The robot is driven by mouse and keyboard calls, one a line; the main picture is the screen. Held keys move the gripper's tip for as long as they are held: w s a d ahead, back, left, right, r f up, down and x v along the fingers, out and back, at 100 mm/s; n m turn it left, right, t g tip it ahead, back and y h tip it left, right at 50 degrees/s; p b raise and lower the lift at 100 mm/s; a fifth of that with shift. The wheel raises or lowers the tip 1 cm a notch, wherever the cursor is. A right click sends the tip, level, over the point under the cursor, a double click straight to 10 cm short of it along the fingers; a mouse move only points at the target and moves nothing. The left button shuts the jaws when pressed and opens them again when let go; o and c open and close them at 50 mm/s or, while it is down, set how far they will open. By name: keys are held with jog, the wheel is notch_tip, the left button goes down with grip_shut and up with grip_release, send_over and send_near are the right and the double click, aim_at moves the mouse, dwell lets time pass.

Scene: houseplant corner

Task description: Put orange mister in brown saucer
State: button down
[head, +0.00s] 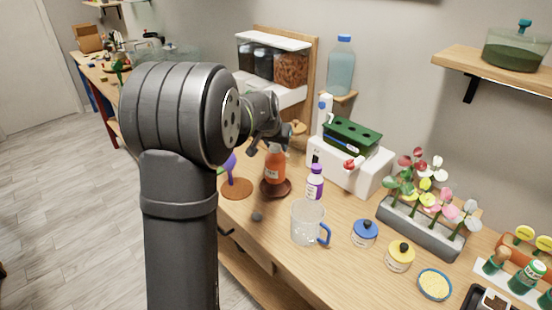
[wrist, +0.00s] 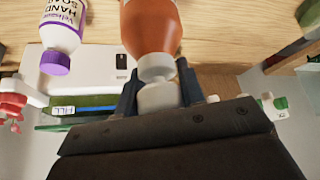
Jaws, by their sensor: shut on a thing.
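The orange mister (head: 275,166) is upright, its base over the dark brown saucer (head: 289,190) in the head view. I cannot tell whether the base touches the saucer. In the wrist view, its orange body (wrist: 152,27) shows at the top, cut off by the frame edge. My gripper (wrist: 158,88) is shut on the mister's white neck and cap, one finger on each side. In the head view my gripper (head: 272,138) is above the mister, partly hidden by my arm.
A white bottle with purple cap (head: 314,185) stands right of the saucer. A clear mug (head: 307,222) is in front. A reddish-brown disc (head: 236,190) with a purple thing lies left. A white box (head: 340,165) stands behind. Blue-lidded (head: 364,233) and yellow-lidded (head: 399,256) jars stand further right.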

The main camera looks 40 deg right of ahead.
aim_at(276, 156)
jog(key=shift+f, duration=2.3)
jog(key=c, duration=0.9)
grip_release()
jog(key=shift+r, duration=0.25)
jog(key=v, duration=1.1)
jog(key=shift+a+r, duration=0.2)
jog(key=shift+r, duration=0.15)
